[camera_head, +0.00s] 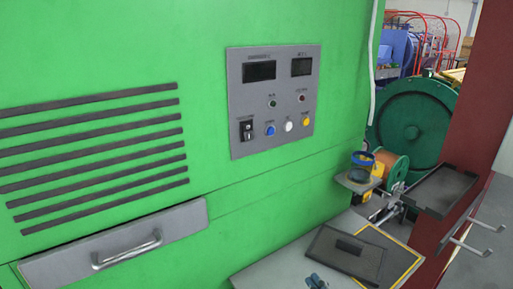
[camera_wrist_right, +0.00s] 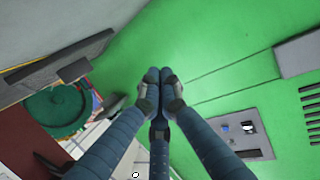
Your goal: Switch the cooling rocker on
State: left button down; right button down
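The grey control panel (camera_head: 237,95) is on the front of the green cabinet. I cannot tell the rocker's position. My right gripper (camera_head: 316,281) is at the bottom edge of the head view, below and apart from the panel. In the right wrist view the fingertips (camera_wrist_right: 158,78) are together with nothing visible between them. That view shows the panel (camera_wrist_right: 235,148) at lower right. My left gripper is not in view.
A drawer with a handle (camera_head: 127,249) and dark vent slots (camera_head: 95,128) are left of the panel. A grey table with a dark tray (camera_head: 345,256) stands below right. A red post (camera_head: 480,100) rises at right. The space before the panel looks clear.

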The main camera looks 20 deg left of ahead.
aim_at(246, 128)
jog(key=a+r+n+t+y, duration=0.1)
jog(key=a+r+y, duration=0.1)
jog(key=r, duration=0.5)
jog(key=a+r+n+t+y, duration=0.1)
jog(key=a+r+n+y, duration=0.1)
jog(key=r+y, duration=0.3)
jog(key=a+r+n+y, duration=0.1)
jog(key=a+r+y, duration=0.2)
jog(key=r, duration=0.7)
jog(key=shift+w+r+t+y, duration=0.15)
jog(key=shift+r+t+y, duration=0.25)
jog(key=shift+y, duration=0.1)
jog(key=shift+w+a+f+p+x, duration=0.2)
jog(key=shift+f+p+x, duration=0.4)
jog(key=shift+x, duration=1.55)
jog(key=shift+w+a+f+p+x, duration=0.2)
jog(key=shift+p+x, duration=0.65)
jog(key=shift+x, duration=1.3)
jog(key=shift+w+a+f+p+x, duration=0.1)
jog(key=shift+a+f+p+x, duration=0.45)
jog(key=shift+x, duration=1.6)
jog(key=shift+d+r, duration=0.25)
